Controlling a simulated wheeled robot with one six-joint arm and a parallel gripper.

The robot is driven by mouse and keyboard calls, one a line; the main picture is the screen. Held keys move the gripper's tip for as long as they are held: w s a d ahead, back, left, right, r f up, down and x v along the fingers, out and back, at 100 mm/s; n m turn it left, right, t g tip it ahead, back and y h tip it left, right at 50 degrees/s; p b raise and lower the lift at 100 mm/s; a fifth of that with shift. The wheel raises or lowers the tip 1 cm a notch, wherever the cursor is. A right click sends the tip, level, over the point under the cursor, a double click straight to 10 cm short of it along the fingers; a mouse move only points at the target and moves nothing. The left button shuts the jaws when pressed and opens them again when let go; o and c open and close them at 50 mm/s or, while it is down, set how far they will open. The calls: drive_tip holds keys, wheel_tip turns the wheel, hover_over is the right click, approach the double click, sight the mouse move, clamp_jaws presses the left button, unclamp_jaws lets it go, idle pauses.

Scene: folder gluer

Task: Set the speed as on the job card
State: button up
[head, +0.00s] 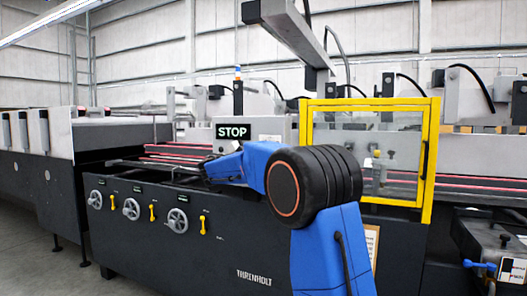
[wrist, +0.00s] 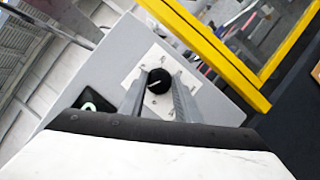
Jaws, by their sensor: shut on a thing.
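In the wrist view, a round black knob (wrist: 159,76) with a white pointer line sits on a white plate (wrist: 136,80) with a few small marks around it. The plate is on a grey control box (wrist: 100,62). My gripper (wrist: 160,92) has one finger on each side of the knob and is shut on it. The marks are too small to read. My blue arm hides the knob and gripper there. A paper (head: 372,243), perhaps the job card, shows partly behind my arm, unreadable.
A yellow-framed clear guard (head: 432,160) stands right of the box; its frame (wrist: 225,60) is close to my gripper in the wrist view. Handwheels (head: 131,209) and yellow levers (head: 203,226) line the dark machine front. Open floor lies at the lower left.

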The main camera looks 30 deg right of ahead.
drive_tip(key=shift+m, duration=0.3)
drive_tip(key=o, duration=1)
drive_tip(key=v, duration=1.7)
drive_tip(key=shift+a, duration=0.25)
